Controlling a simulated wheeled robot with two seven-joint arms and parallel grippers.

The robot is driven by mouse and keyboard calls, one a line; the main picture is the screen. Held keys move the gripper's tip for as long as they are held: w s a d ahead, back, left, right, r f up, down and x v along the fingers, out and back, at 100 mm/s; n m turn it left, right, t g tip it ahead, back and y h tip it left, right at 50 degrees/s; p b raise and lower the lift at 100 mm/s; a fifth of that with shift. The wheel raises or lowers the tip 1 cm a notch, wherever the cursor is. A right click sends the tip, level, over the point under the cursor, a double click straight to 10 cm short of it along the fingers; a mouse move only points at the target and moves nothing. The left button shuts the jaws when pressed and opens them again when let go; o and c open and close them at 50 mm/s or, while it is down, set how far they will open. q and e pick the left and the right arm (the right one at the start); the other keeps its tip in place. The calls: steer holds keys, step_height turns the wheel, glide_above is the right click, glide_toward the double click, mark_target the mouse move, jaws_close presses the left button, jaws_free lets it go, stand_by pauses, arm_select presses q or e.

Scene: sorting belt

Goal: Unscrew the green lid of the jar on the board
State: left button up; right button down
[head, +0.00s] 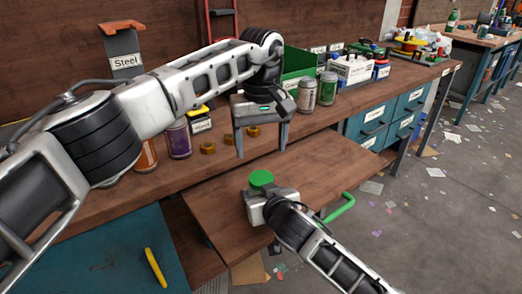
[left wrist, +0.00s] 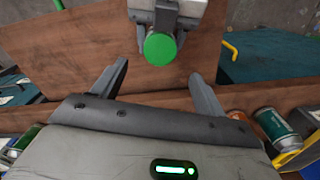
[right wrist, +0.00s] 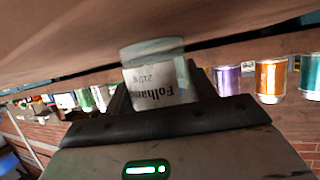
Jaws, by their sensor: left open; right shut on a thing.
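The jar's green lid (head: 261,179) faces up above the wooden board (head: 330,176); it also shows in the left wrist view (left wrist: 160,47). My right gripper (head: 263,200) is shut on the jar's body, low down under the lid. In the right wrist view the jar (right wrist: 158,82) shows a white label between the fingers, and its lid is hidden. My left gripper (head: 261,148) is open and empty, above and behind the lid. In the left wrist view the lid lies just beyond its two fingertips (left wrist: 158,70), apart from them.
Behind the board, a bench (head: 215,163) holds several cans, brass-coloured nuts (head: 208,148) and a green bin (head: 297,64). A purple can (head: 177,140) stands near my left forearm. A green handle (head: 341,208) sits at the board's right edge. The board's right part is clear.

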mark_target(261, 178)
arm_select(q)
steer(key=shift+f, duration=4)
steer(key=c, duration=1.1)
steer(key=n, duration=0.9)
steer(key=shift+n, duration=0.4)
steer(key=o, duration=1.1)
steer(key=shift+c, duration=0.2)
